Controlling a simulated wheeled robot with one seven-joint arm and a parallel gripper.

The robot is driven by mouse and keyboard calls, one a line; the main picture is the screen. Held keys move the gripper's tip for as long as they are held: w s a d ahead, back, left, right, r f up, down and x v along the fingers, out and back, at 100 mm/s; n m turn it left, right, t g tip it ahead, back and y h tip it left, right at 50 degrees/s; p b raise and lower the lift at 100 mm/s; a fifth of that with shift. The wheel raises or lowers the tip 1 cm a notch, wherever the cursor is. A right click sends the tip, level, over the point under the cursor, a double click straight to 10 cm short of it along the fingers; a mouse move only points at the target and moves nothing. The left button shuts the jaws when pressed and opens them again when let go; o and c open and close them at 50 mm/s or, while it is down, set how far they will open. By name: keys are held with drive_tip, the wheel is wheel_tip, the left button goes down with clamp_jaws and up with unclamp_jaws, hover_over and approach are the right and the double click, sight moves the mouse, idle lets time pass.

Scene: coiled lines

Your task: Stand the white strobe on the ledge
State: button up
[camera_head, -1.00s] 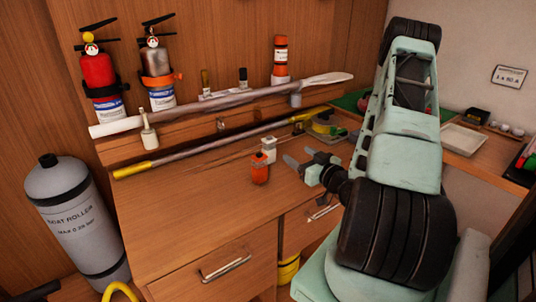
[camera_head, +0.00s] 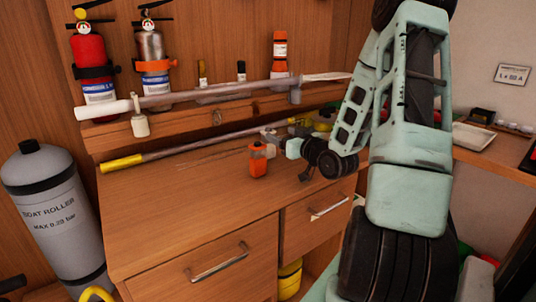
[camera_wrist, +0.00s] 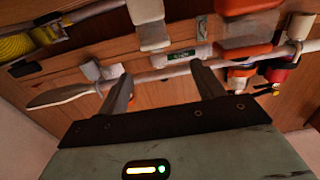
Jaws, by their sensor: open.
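The white strobe (camera_head: 271,150) stands on the desk, partly hidden behind an orange strobe (camera_head: 258,161). In the wrist view the white strobe (camera_wrist: 147,12) appears inverted at the top edge, its grey end towards my gripper. My gripper (camera_head: 271,136) is open and empty beside the white strobe. In the wrist view its two fingers (camera_wrist: 162,70) are spread, with the strobe beyond the tips, not between them. The orange strobe (camera_wrist: 245,8) is to the right there. The wooden ledge (camera_head: 190,128) runs along the back of the desk.
A paddle (camera_head: 215,92) lies along the ledge, with a yellow-ended pole (camera_head: 185,148) below it. A red extinguisher (camera_head: 90,60), a silver extinguisher (camera_head: 153,55) and an orange bottle (camera_head: 280,50) stand behind. The front of the desk (camera_head: 180,205) is clear.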

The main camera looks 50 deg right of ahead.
sight(270, 129)
drive_tip(key=shift+f+p+x, duration=0.15)
drive_tip(key=shift+x, duration=1.35)
drive_tip(key=shift+f+p+x, duration=0.15)
drive_tip(key=shift+p+x, duration=0.05)
drive_tip(key=shift+x, duration=1.3)
drive_tip(key=shift+f+p+x, duration=0.15)
drive_tip(key=shift+x, duration=1.3)
drive_tip(key=shift+d, duration=0.1)
clamp_jaws()
drive_tip(key=shift+r, duration=0.1)
wheel_tip(270, 129, up, 10)
drive_tip(key=shift+f+p, duration=0.1)
drive_tip(key=shift+p, duration=0.2)
